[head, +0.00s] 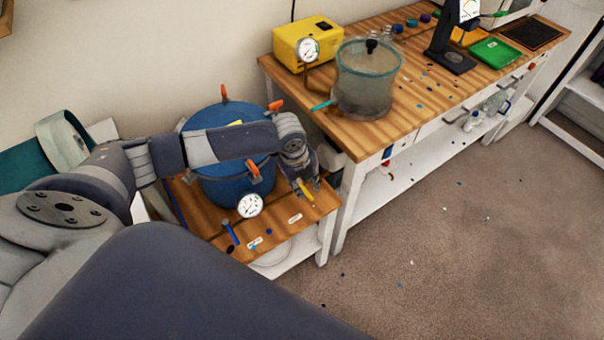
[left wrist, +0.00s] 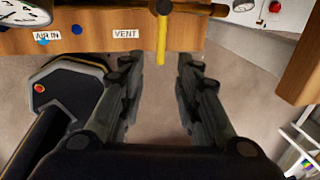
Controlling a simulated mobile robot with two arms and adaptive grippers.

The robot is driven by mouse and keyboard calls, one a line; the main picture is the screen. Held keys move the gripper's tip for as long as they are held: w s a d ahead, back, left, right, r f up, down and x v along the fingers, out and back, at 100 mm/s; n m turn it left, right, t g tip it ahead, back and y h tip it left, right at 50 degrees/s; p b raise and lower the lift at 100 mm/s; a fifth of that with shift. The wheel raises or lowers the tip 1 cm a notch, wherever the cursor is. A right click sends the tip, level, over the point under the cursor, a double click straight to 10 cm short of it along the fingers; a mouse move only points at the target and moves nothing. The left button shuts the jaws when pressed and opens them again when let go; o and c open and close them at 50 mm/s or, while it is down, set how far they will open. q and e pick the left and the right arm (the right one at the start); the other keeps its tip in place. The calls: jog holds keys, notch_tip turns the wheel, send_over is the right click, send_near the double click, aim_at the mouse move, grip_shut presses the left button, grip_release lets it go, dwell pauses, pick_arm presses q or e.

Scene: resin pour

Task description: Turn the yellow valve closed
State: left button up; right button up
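The yellow valve (left wrist: 162,38) is a thin bar handle at the edge of the wooden stand by the VENT label. In the left wrist view it points down the picture, between my left gripper's fingertips (left wrist: 158,62), with a gap visible on each side. My left gripper is open. In the head view my left gripper (head: 306,187) is at the right side of the blue pressure pot (head: 228,182), with the yellow valve (head: 305,192) partly hidden by the fingers. My right gripper is not in view.
A white gauge (head: 249,205) sits on the pot's front. A blue valve handle (head: 231,231) stands at the AIR IN label. The workbench (head: 370,135) to the right carries a clear vacuum chamber (head: 366,85) and a yellow pump (head: 305,42). Its corner is close to my gripper. The floor in front is open.

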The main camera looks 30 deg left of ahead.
pick_arm(q)
jog(key=r, duration=0.3)
jog(key=s+r, duration=0.1)
jog(key=r, duration=0.1)
jog(key=shift+a+r, duration=0.25)
jog(key=shift+r, duration=0.05)
